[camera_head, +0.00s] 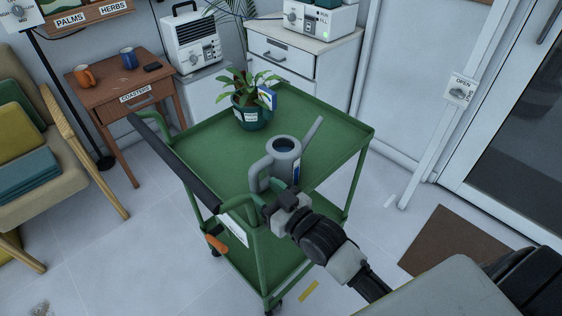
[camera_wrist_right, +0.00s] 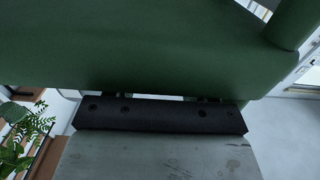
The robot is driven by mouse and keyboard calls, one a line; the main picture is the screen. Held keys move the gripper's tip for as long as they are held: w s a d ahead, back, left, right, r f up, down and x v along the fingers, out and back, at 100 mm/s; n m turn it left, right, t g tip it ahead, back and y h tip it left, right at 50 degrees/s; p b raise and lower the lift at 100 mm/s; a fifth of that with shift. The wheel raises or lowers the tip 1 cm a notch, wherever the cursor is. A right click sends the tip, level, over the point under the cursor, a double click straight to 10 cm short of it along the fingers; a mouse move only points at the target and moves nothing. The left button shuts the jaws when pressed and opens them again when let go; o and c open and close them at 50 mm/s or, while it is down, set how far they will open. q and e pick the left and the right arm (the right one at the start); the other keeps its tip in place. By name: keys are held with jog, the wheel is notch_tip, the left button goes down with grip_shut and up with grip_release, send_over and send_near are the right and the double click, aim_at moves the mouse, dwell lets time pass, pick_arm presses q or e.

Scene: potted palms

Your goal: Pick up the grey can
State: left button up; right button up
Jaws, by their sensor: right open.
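The grey can (camera_head: 287,150) is a watering can with a long spout pointing up and right and a loop handle on its left. It stands upright on the top tray of the green cart (camera_head: 215,150), at the tray's near side. My right gripper (camera_head: 276,198) is open at the cart's near edge, just below the can's handle in the head view. Whether it touches the can or cart I cannot tell. In the right wrist view, green cart metal (camera_wrist_right: 150,45) fills the upper part and I cannot make out the can. My left gripper is out of view.
A potted plant (camera_head: 250,115) stands farther back on the same tray. The cart's dark push handle (camera_head: 175,160) rises at the left. A wooden side table (camera_head: 120,85) with two mugs is behind left, and a white cabinet (camera_head: 290,65) stands behind.

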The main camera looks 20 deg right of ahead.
aim_at(258, 184)
jog(key=x, duration=0.4)
jog(key=shift+w, duration=0.3)
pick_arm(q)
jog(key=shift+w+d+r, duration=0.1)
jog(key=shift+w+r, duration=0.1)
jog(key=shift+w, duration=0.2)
pick_arm(e)
jog(key=c, duration=0.9)
jog(key=shift+r, duration=0.1)
grip_shut()
jog(key=shift+r, duration=0.1)
